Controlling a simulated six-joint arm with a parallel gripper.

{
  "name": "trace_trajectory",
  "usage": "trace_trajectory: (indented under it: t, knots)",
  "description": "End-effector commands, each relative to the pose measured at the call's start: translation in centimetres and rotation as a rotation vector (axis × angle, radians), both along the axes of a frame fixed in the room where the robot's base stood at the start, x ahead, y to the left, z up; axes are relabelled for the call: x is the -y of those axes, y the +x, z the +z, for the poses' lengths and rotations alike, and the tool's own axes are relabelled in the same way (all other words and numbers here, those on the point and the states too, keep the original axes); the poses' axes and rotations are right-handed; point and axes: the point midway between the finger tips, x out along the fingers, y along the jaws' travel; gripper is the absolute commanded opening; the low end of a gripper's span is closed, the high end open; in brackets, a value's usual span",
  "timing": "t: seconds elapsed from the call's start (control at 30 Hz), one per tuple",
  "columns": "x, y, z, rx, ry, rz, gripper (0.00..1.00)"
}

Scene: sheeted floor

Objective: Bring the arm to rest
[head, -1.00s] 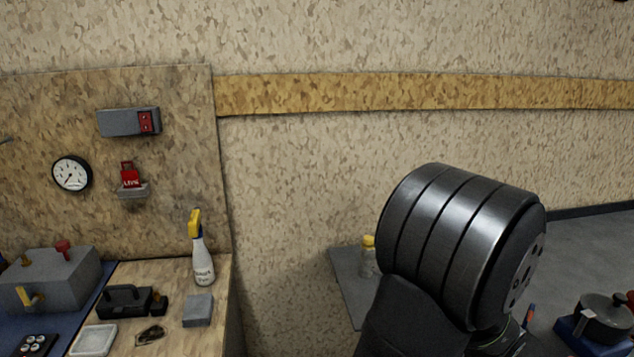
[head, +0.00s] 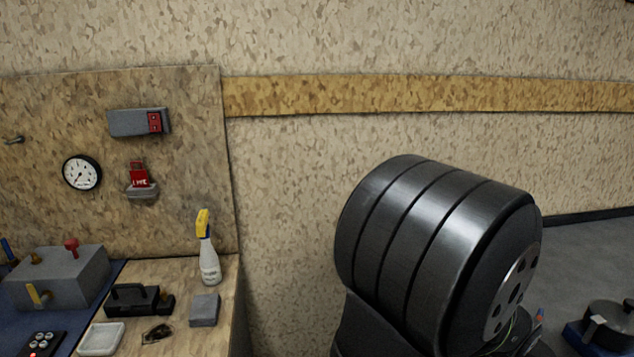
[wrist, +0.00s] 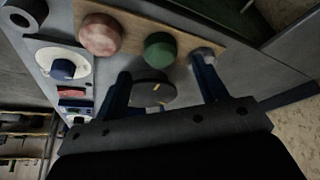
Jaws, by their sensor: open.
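My gripper (wrist: 163,85) shows in the wrist view, with its two dark blue fingers spread apart and nothing between them that I can see it holding. Beyond the fingers is a grey panel (wrist: 84,30) with a faded red round button (wrist: 100,35), a green round button (wrist: 160,50) and a dark round knob (wrist: 153,90). The dark knob appears between the fingers; I cannot tell whether they touch anything. In the head view only a thick black link of my arm shows at the right; the gripper is out of that view.
In the head view a workbench at left holds a spray bottle (head: 208,262), a grey block (head: 204,310), a white tray (head: 101,339) and a grey box (head: 60,277). A gauge (head: 82,173) hangs on the board behind. A dark pot (head: 609,322) stands at far right.

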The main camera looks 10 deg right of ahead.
Motion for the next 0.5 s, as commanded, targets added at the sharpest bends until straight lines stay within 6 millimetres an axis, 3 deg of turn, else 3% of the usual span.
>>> trace_trajectory:
  t: [0.43, 0.5]
  knots:
    - [-2.1, -1.7, 6.6, 0.001, -0.004, -0.001, 0.66]
    - [-1.7, -1.4, 4.9, -0.003, 0.005, 0.0, 0.66]
